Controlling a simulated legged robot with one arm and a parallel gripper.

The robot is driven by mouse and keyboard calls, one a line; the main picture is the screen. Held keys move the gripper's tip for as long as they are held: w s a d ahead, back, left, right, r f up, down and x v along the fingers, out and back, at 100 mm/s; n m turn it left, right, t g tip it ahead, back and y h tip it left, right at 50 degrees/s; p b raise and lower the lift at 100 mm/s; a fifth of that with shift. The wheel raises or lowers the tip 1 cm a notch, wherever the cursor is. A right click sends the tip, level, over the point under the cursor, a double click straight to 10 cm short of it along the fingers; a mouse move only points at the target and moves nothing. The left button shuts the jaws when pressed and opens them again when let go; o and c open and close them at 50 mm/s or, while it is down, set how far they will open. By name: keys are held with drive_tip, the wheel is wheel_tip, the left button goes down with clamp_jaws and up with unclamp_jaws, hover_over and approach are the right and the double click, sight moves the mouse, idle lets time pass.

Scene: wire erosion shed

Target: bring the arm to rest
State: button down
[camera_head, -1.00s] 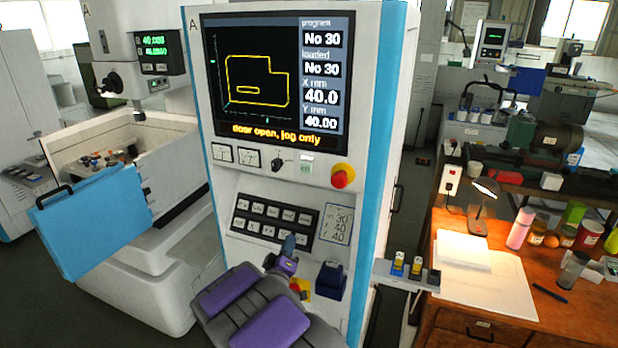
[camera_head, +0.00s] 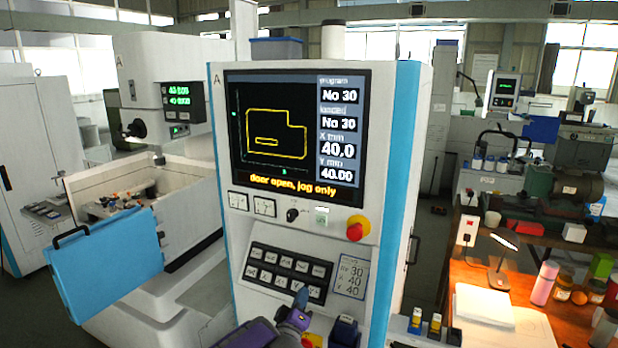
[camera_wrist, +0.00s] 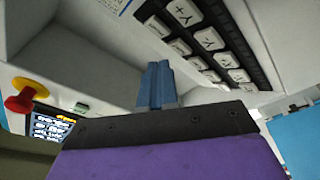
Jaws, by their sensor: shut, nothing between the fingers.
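My gripper (camera_head: 301,296) is in front of the control console (camera_head: 400,130), at the lower edge of the black keypad (camera_head: 288,272). Its blue fingers (camera_wrist: 158,82) are together and empty in the wrist view, with the keypad (camera_wrist: 205,40) beyond them. I cannot tell whether the fingertips touch the panel. My purple arm runs down out of the head view. The screen (camera_head: 292,130) reads program No 30, loaded No 30, X 40.0, Y 40.00 and "door open, jog only".
A red knob (camera_head: 357,228) juts from the console, also in the wrist view (camera_wrist: 25,97). A dark blue holder (camera_head: 345,331) sits close right of my gripper. The machine's blue door (camera_head: 105,265) stands open at left. A wooden bench (camera_head: 560,318) with a lit lamp (camera_head: 503,255) is at right.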

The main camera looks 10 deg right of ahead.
drive_tip(key=s+a+m+g+y+b, duration=0.3)
drive_tip(key=s+g+y, duration=0.7)
drive_tip(key=s, duration=1)
drive_tip(key=s+d+r+m+g+h, duration=0.1)
drive_tip(key=s+d+g, duration=0.3)
drive_tip(key=s, duration=2.6)
drive_tip(key=r+m+g, duration=0.1)
drive_tip(key=g, duration=0.4)
drive_tip(key=shift+s+d+r, duration=0.15)
drive_tip(key=shift+s+r, duration=0.2)
